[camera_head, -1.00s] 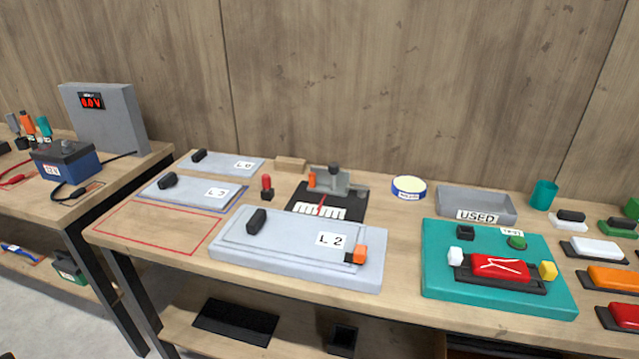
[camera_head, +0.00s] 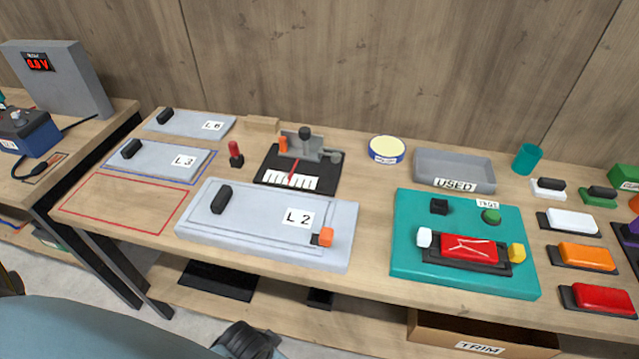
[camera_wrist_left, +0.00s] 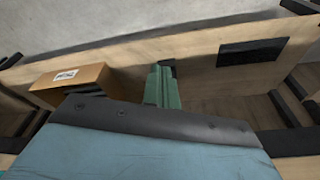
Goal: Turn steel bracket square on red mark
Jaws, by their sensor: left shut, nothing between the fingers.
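The steel bracket (camera_head: 316,152) is a grey piece on a black plate (camera_head: 270,178) toward the back of the bench in the head view. It carries an orange knob and a dark knob. A thin red mark (camera_head: 293,171) lies on the white scale at the plate's front. The bracket's exact angle to the mark is too small to tell. My left gripper (camera_wrist_left: 162,86) shows in the left wrist view as two green fingers closed together, empty, away from the bracket and over the lower shelf area. My right gripper is not in view.
A grey L 2 panel (camera_head: 250,240) lies in front of the plate. A red-topped peg (camera_head: 235,152) stands left of it, a round tin (camera_head: 387,149) to its right. The USED tray (camera_head: 455,160) and teal board (camera_head: 410,270) are farther right. The red-outlined area (camera_head: 120,205) is bare.

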